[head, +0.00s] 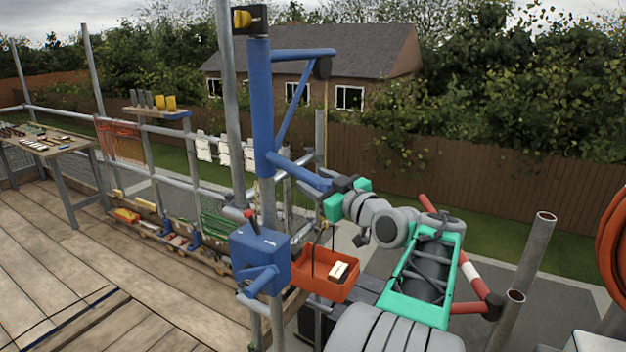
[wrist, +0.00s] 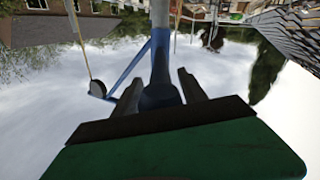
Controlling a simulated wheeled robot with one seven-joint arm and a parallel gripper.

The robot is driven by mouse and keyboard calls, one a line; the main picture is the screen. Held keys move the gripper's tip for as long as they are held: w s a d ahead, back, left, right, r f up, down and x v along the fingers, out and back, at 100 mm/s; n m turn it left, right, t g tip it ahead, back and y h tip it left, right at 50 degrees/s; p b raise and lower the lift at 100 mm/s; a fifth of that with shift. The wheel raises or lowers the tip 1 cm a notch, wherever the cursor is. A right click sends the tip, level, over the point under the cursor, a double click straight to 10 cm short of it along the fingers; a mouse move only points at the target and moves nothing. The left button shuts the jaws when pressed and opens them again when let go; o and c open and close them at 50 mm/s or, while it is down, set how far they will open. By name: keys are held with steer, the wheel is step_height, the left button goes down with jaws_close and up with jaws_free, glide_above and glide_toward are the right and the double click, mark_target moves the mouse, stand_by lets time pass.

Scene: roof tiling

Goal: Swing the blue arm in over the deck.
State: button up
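The blue arm is a hoist jib (head: 303,54) on a blue sleeve (head: 262,110) around an upright pole. It points right, towards the fence side, away from the plank deck (head: 60,265). A dark wheel hangs at its tip. A lower blue bar (head: 298,171) slopes from the sleeve to my gripper (head: 335,188). In the wrist view, the blue bar (wrist: 160,72) runs up between the two dark fingers of my gripper (wrist: 160,76). One finger is on each side, and I cannot tell whether they press on it.
A blue winch box (head: 260,258) is on the pole below. An orange tray (head: 325,277) with a pale block hangs beside it. Guard rails (head: 160,172) line the deck edge. A workbench (head: 45,142) stands at the far left. The deck's middle looks clear.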

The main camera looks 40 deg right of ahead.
jaws_close()
stand_by(0.3)
stand_by(0.3)
